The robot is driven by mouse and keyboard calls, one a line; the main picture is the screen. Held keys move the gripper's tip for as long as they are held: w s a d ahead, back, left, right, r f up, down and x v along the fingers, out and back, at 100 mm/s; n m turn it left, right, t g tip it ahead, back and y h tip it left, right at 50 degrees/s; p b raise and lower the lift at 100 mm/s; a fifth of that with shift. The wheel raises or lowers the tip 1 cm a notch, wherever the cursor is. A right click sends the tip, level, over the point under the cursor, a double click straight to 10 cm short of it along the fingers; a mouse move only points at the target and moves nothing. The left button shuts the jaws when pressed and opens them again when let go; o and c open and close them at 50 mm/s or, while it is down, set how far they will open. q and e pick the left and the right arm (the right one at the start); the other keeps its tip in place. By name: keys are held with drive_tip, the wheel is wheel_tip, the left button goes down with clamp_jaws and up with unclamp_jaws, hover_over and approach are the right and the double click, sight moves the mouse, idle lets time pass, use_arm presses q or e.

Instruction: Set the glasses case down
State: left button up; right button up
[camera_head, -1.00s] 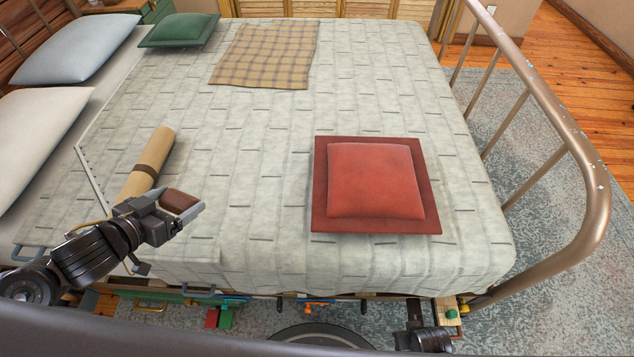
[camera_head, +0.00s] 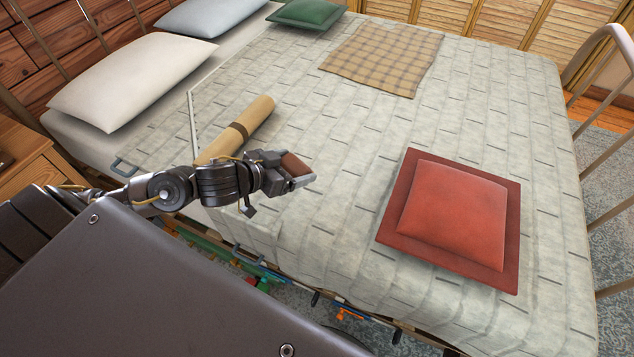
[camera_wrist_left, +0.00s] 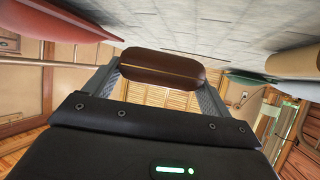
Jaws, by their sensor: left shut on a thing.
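The brown glasses case (camera_head: 295,165) is held by my left gripper (camera_head: 300,178), above the near part of the bed (camera_head: 340,150). In the left wrist view the case (camera_wrist_left: 162,66) lies crosswise between the two fingers, and the left gripper (camera_wrist_left: 160,80) is shut on it. The bed cover shows beyond it in that view, with a gap whose size I cannot judge. My right gripper is not in view.
A rolled tan mat (camera_head: 236,130) lies just left of the case. A red cushion on a dark red mat (camera_head: 510,255) lies to the right. A plaid cloth (camera_head: 385,58), a green cushion (camera_head: 306,13) and pale pillows (camera_head: 135,80) lie farther back. The cover between case and red mat is clear.

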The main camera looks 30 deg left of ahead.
use_arm(q)
drive_tip(key=b, duration=0.2)
hover_over(316, 189)
drive_tip(key=f, duration=0.5)
drive_tip(key=shift+s+a+f, duration=0.3)
drive_tip(key=shift+s+a, duration=0.05)
drive_tip(key=shift+w+d+f, duration=0.15)
drive_tip(key=shift+w+f, duration=0.05)
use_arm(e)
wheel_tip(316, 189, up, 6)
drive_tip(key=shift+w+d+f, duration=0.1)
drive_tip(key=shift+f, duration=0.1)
use_arm(q)
drive_tip(key=f+b, duration=0.2)
drive_tip(key=f, duration=0.1)
drive_tip(key=shift+w+d+f, duration=0.15)
drive_tip(key=shift+w+f, duration=0.05)
drive_tip(key=shift+f, duration=0.05)
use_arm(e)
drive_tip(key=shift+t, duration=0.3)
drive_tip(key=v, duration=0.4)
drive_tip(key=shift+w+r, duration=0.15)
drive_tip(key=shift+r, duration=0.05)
use_arm(q)
drive_tip(key=shift+f, duration=0.15)
